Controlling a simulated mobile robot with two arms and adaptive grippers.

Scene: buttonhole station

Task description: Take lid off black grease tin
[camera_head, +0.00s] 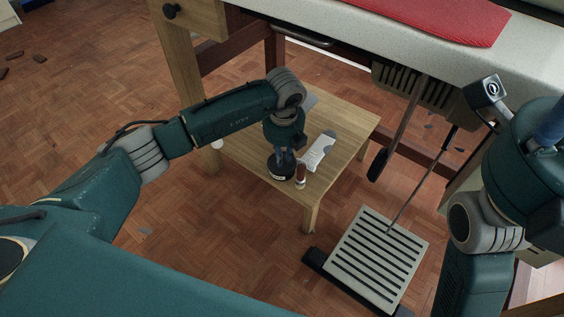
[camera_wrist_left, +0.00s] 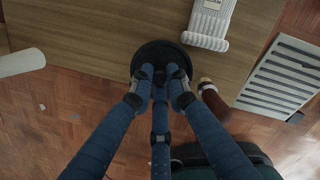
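The black grease tin (camera_head: 281,171) stands near the front edge of a low wooden table (camera_head: 338,122). It is round and dark, with a pale label low on its side. In the left wrist view its dark round top (camera_wrist_left: 156,52) shows from above. My left gripper (camera_head: 283,152) points down over the tin. In the left wrist view its blue fingers (camera_wrist_left: 161,77) come together over the near part of the top. I cannot tell whether they grip the lid or only hover at it. My right gripper is not in view; only part of that arm shows at the right.
A slatted foot pedal (camera_head: 375,258) is on the parquet floor. A machine table with red cloth (camera_head: 430,15) and hanging rods is above at the right.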

